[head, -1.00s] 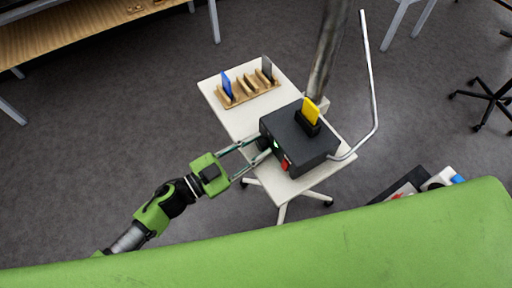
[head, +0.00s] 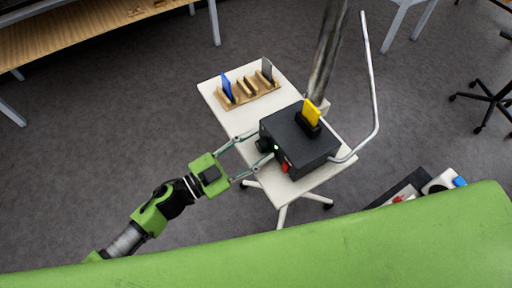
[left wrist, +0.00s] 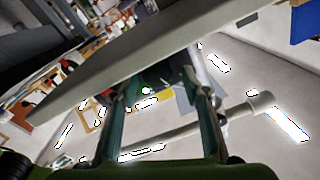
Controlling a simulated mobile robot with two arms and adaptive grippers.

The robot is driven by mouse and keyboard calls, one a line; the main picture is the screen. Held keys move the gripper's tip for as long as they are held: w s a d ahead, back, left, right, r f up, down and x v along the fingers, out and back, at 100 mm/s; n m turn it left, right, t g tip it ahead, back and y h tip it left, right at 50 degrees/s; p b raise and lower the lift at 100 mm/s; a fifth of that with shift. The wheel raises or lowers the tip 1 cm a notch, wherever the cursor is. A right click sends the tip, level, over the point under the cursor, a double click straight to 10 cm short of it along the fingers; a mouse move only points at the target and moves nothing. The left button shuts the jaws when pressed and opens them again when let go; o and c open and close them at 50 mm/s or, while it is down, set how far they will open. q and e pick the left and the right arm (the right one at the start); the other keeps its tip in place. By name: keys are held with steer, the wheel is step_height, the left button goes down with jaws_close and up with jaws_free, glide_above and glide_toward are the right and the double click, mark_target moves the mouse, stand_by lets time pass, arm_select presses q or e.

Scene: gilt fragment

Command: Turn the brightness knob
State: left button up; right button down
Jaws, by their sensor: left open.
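A black box (head: 305,148) stands on a small white table (head: 238,124). A dark round knob (head: 263,145) sticks out of its left face, near a small green light (head: 276,148) and a red part (head: 285,166). My left gripper (head: 262,144) is open, its two thin fingers spread on either side of the knob. I cannot tell whether either finger touches it. In the left wrist view the open fingers (left wrist: 160,95) point at a dark, unclear shape; the knob cannot be made out there. My right gripper is not in view.
A yellow card (head: 312,111) stands in a black slot on the box. A wooden rack (head: 250,92) with blue and dark cards sits at the table's back. A bent metal tube (head: 373,80) and a pole (head: 327,55) rise beside the box. Open floor lies left.

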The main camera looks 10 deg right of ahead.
arm_select(q)
step_height(320, 180, up, 9)
stand_by(0.3)
steer(key=shift+c, duration=0.2)
steer(key=s+a+f+n, duration=0.3)
steer(key=a+f+n, duration=0.1)
steer(key=a+f, duration=0.15)
steer(key=s+a+f+n, duration=0.3)
steer(key=a+f, duration=0.1)
steer(key=a, duration=0.3)
steer(key=p+x, duration=0.1)
steer(key=x, duration=0.3)
steer(key=p+x, duration=0.1)
steer(key=x, duration=0.3)
steer(key=p+x, duration=0.1)
steer(key=x, duration=0.3)
steer(key=shift+w+d+f, duration=0.2)
steer(key=shift+w+d, duration=0.05)
steer(key=shift+w, duration=0.2)
steer(key=shift+w+d+f+p, duration=0.15)
steer(key=shift+w+d+p, duration=0.15)
steer(key=shift+d, duration=0.3)
steer(key=shift+s, duration=0.1)
steer(key=c, duration=1.1)
